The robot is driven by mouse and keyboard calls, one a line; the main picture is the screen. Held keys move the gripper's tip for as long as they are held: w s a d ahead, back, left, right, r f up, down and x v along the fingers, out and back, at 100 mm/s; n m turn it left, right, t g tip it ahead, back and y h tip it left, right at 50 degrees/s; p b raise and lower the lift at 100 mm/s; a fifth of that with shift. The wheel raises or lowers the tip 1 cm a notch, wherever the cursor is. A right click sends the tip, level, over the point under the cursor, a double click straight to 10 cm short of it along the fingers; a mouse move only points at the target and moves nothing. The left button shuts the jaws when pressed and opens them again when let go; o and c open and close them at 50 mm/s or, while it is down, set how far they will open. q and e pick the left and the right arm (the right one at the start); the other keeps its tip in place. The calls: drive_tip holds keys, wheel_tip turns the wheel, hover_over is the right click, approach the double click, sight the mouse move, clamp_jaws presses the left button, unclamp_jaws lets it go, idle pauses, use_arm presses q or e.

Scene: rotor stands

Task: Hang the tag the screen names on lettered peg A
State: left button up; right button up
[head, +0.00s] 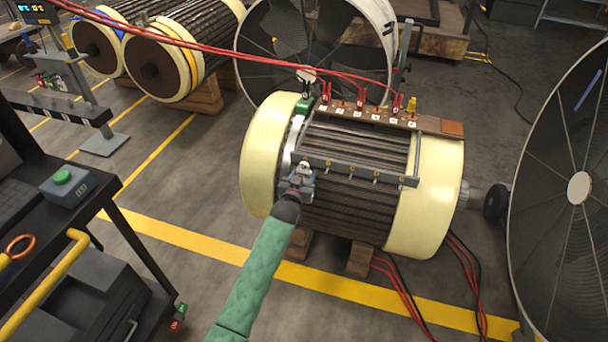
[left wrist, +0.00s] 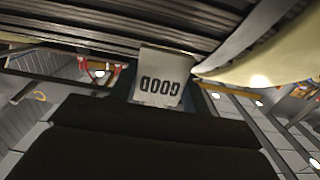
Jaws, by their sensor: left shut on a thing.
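My left gripper (head: 302,182) is shut on a pale tag (left wrist: 160,78). The tag reads GOOD, upside down in the left wrist view. In the head view the gripper is in front of the left end of a grey peg rail (head: 345,168) on the large motor (head: 350,210). Several short pegs stick out along the rail. The rail's letters are too small to read, and the gripper covers part of its left end. I cannot tell whether the tag touches a peg. A screen (head: 36,10) at the top left is too small to read. My right gripper is not in view.
A brown terminal board (head: 380,115) with red cables tops the motor. Cream end rings (head: 435,195) flank its ribbed body. A large fan guard (head: 575,185) stands at right. A dark cart with a green-button box (head: 68,185) is at left. Open floor lies between.

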use_arm(q)
drive_tip(key=shift+f, duration=0.1)
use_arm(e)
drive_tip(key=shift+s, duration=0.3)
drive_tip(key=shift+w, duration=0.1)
use_arm(q)
drive_tip(key=o, duration=0.6)
drive_tip(key=shift+o, duration=1.2)
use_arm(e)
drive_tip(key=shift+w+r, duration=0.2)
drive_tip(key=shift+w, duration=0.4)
